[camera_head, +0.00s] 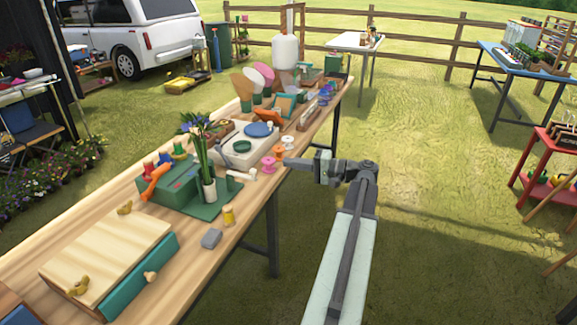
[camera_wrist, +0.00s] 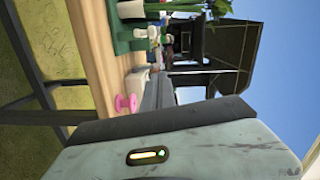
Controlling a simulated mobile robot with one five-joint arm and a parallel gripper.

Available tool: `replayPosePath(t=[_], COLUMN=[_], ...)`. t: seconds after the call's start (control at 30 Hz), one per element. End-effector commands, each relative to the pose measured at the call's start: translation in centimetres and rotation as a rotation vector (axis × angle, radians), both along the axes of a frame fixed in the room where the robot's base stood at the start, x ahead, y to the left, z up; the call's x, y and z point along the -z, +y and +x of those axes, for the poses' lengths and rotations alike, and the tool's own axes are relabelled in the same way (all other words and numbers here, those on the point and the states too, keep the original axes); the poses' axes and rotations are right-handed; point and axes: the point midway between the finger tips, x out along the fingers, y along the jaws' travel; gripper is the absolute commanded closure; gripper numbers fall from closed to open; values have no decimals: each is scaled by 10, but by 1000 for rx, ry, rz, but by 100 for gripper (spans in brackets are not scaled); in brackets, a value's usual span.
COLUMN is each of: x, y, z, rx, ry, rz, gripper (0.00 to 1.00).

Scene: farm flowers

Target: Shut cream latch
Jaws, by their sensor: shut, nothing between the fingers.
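A cream box (camera_head: 228,160) with a blue disc (camera_head: 258,129) and a green ring (camera_head: 242,147) on top stands mid-table. A small cream peg-like part (camera_head: 243,175) sticks out near its front corner; I cannot tell whether this is the latch, or how a latch is set. My gripper (camera_head: 290,162) is shut and empty at the table's right edge, beside a pink spool (camera_head: 268,163). No latch is clear in the wrist view.
A green box (camera_head: 168,187) and a flower vase (camera_head: 209,190) stand left of the cream box. An orange spool (camera_head: 288,142) is close behind my gripper. A wooden case (camera_head: 110,255) fills the near table end. Open grass lies right of the table.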

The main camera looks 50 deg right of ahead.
Motion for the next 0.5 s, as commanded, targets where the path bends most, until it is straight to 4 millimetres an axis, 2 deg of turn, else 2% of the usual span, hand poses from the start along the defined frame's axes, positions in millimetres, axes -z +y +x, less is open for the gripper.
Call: replayPosePath(t=[0.3,0.4,0.5], x=[4,8,9], y=[23,43,54], z=[66,63,62], rx=[-1,0,1], ry=[0,0,1], rz=[0,0,0], gripper=[100,100,100])
